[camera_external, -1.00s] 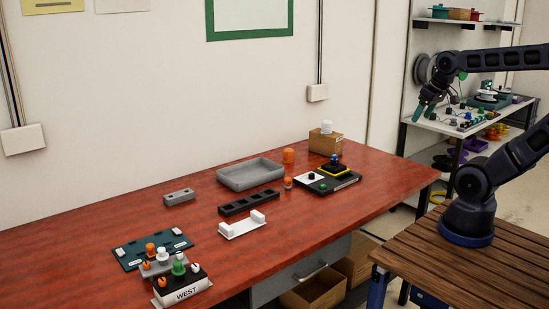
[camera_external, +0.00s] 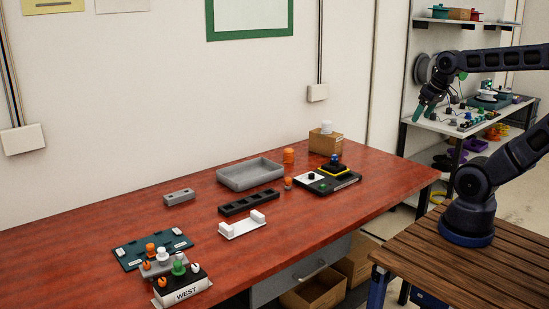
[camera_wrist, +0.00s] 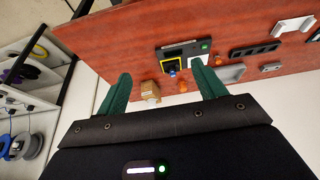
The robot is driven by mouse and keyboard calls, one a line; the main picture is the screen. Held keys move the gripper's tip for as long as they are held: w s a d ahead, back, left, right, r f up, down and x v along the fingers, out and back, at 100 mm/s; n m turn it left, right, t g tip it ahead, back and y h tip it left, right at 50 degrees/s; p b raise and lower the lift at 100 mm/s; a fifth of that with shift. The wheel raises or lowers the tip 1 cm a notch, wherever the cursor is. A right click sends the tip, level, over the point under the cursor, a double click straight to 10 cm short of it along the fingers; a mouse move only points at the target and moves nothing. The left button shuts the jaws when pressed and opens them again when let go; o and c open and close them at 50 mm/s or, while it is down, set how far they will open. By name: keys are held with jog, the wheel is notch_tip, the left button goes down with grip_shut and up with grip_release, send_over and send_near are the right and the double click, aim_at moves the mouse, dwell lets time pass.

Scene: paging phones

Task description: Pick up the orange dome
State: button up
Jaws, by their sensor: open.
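Several orange pieces show and I cannot tell for sure which is the dome. A round-topped orange piece (camera_external: 150,249) sits in the grey holder at the table's front left, beside a white piece (camera_external: 162,254) and near a green piece (camera_external: 179,263). An orange cylinder (camera_external: 288,156) stands near the back of the table, and a small orange-topped piece (camera_external: 287,183) stands in front of it. Orange pieces also show small in the wrist view (camera_wrist: 183,86). My gripper (camera_external: 422,108) is raised right of the table, far from them all. Its green fingers (camera_wrist: 161,68) are apart and empty.
The red table (camera_external: 110,222) also bears a grey tray (camera_external: 233,183), a black slotted rack (camera_external: 249,202), a white bracket (camera_external: 242,226), a black device (camera_external: 342,184) and a cardboard box (camera_external: 325,142). The block marked WEST (camera_external: 186,293) is at front left. A shelf unit (camera_external: 407,123) stands behind my gripper.

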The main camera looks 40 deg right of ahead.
jog(key=m+h, duration=0.1)
jog(key=m, duration=0.2)
send_over(289, 150)
jog(key=s+a, duration=0.2)
jog(key=s, duration=0.1)
notch_tip(289, 150, down, 23)
jog(key=x, duration=0.5)
jog(key=shift+d+f, duration=0.15)
jog(key=shift+d, duration=0.25)
jog(key=shift+d+x, duration=0.2)
jog(key=shift+x, duration=1.1)
jog(key=shift+d+x, duration=0.2)
jog(key=shift+x, duration=1.1)
jog(key=shift+s, duration=0.1)
jog(key=shift+c, duration=0.3)
